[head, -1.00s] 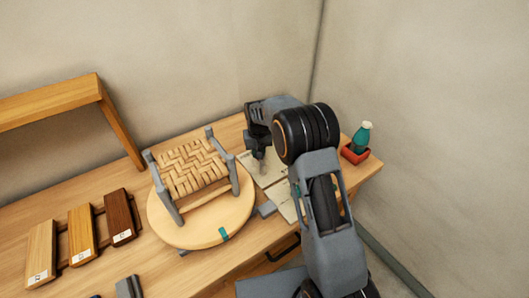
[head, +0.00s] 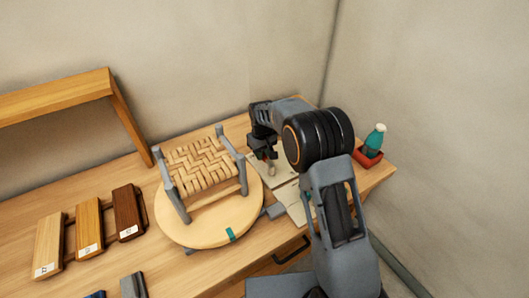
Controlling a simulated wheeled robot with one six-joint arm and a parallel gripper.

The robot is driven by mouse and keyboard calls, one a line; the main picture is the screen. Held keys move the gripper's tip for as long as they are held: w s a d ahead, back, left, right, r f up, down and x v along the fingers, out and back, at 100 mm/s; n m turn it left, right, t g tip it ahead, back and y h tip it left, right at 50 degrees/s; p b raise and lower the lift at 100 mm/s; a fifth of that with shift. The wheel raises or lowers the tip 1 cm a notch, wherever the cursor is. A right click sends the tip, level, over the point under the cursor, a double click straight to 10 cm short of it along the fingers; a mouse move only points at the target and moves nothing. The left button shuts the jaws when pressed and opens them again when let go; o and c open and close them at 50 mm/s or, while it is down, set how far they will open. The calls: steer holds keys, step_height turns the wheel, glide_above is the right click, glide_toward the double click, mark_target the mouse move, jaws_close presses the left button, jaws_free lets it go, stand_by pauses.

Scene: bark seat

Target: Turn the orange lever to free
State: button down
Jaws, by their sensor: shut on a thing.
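I cannot make out an orange lever in the head view. My gripper (head: 269,161) points down over pale sheets on the bench, right of the round turntable (head: 208,234). Its jaws are shut on a small brownish piece (head: 271,169), too small to identify. The arm's wrist hides part of that area. A small stool frame with a woven bark seat (head: 203,164) stands on the turntable, which has a teal mark at its front edge. A grey block (head: 274,211) sits at the turntable's right edge.
Several wood sample boards (head: 88,226) lie at the left. A grey piece (head: 133,286) lies at the front edge. A wooden shelf frame (head: 60,98) stands behind. A red tray (head: 368,158) with a teal bottle (head: 375,138) is at the right corner, near the walls.

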steer(key=shift+r, duration=0.1)
steer(key=c, duration=1)
jaws_free()
step_height(320, 180, up, 14)
steer(key=shift+f+b, duration=0.15)
steer(key=shift+b, duration=0.25)
